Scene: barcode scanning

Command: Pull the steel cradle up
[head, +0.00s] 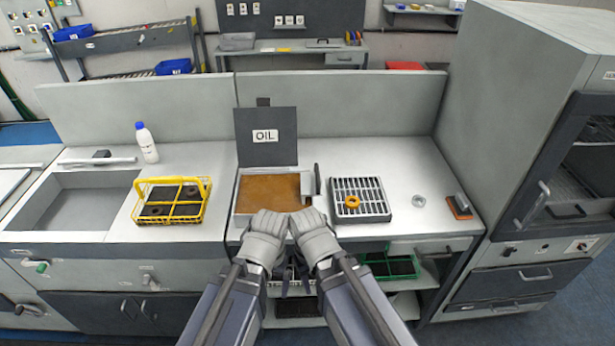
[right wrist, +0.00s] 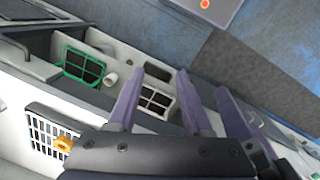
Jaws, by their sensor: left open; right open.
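A pale grey wire-like cradle (right wrist: 157,100) sits on the shelf under the counter in the right wrist view; I take it for the steel one. In the head view only part of its pale rim (head: 285,284) shows between my arms. My left gripper (head: 284,284) points down in front of the counter edge, open, its fingers partly hidden by the wrists. My right gripper (right wrist: 158,78) is open, with the cradle beyond its fingers in its wrist view. I see nothing held in either gripper.
A green cradle (head: 391,267) sits on the shelf to the right. Above are an oil bath (head: 268,192) with raised lid and a grate (head: 372,210) with an orange ring (head: 352,202). A yellow basket (head: 172,220) stands left beside a sink. The counter edge is close to both arms.

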